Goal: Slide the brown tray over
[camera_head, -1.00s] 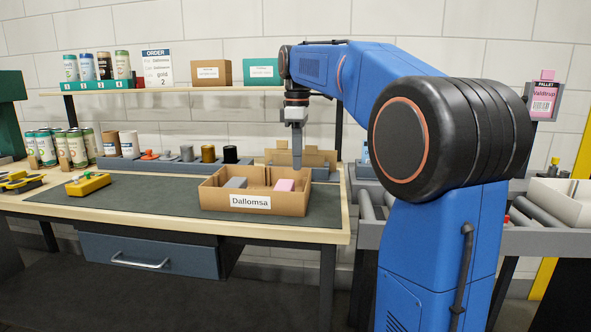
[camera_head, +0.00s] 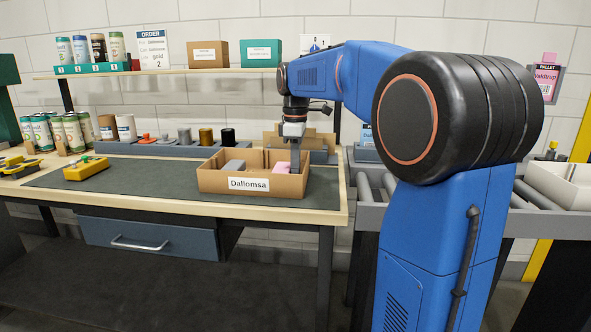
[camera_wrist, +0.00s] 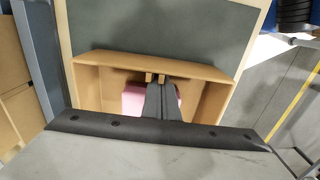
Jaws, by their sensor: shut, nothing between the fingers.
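The brown tray (camera_head: 210,182) is an open cardboard box labelled "Dallomsa" on the dark mat, near the right front of the bench. It holds a grey block (camera_head: 233,167) and a pink block (camera_head: 281,167). My gripper (camera_head: 294,170) points down inside its right part, beside the pink block, with its fingers together and empty. In the wrist view the shut fingers (camera_wrist: 156,80) are near one wall of the tray (camera_wrist: 205,72), and the pink block (camera_wrist: 133,100) is partly hidden behind them. I cannot tell if the fingers touch the wall.
The mat (camera_head: 130,181) is clear left of the tray up to a yellow device (camera_head: 87,170). A grey rack (camera_head: 165,149) with spools stands behind. A roller conveyor (camera_head: 375,190) lies right of the bench (camera_head: 335,217). Cans and boxes fill the shelf.

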